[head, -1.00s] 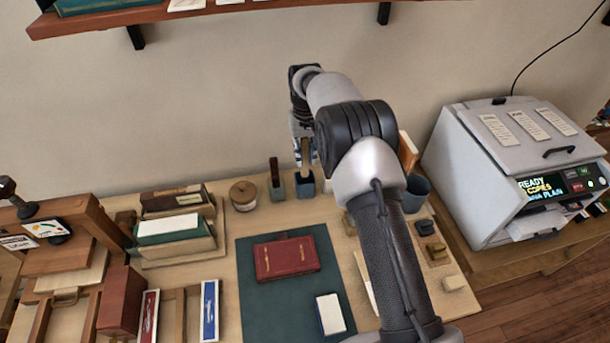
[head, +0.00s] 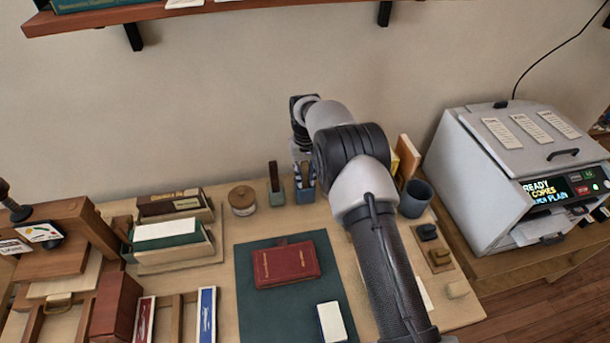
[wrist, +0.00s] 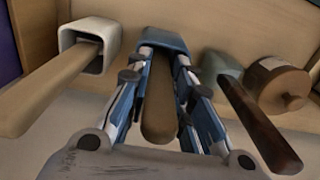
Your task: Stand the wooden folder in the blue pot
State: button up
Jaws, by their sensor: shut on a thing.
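My gripper (head: 304,178) is low over the blue pot (head: 306,194) at the back of the desk. The folder cannot be made out in the head view.
A grey-green pot (head: 277,198) with a dark stick (head: 273,174) stands close beside the blue pot. A round wooden jar (head: 242,198) is further left. In the wrist view, a white pot (wrist: 97,38) holds another wooden stick (wrist: 45,92). A dark cup (head: 415,198) stands right.

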jog(key=o, duration=1)
jog(key=shift+c, duration=0.2)
notch_tip(320, 180, up, 11)
jog(key=p, duration=0.3)
jog(key=shift+d+r, duration=0.1)
jog(key=shift+r, duration=0.75)
jog(key=s+d+r, duration=0.6)
jog(key=s+r, duration=0.6)
jog(key=s+d+r+t, duration=0.1)
jog(key=s+d+r, duration=0.1)
jog(key=s, duration=0.8)
jog(key=s+d+r+m+t, duration=0.1)
jog(key=s+d+r+t, duration=0.1)
jog(key=s, duration=0.8)
jog(key=s+d+r+m+t, duration=0.1)
jog(key=s+d+r, duration=0.2)
jog(key=s, duration=0.7)
jog(key=shift+s+d+r+t, duration=0.15)
jog(key=shift+s+r+t, duration=0.15)
jog(key=shift+r, duration=0.2)
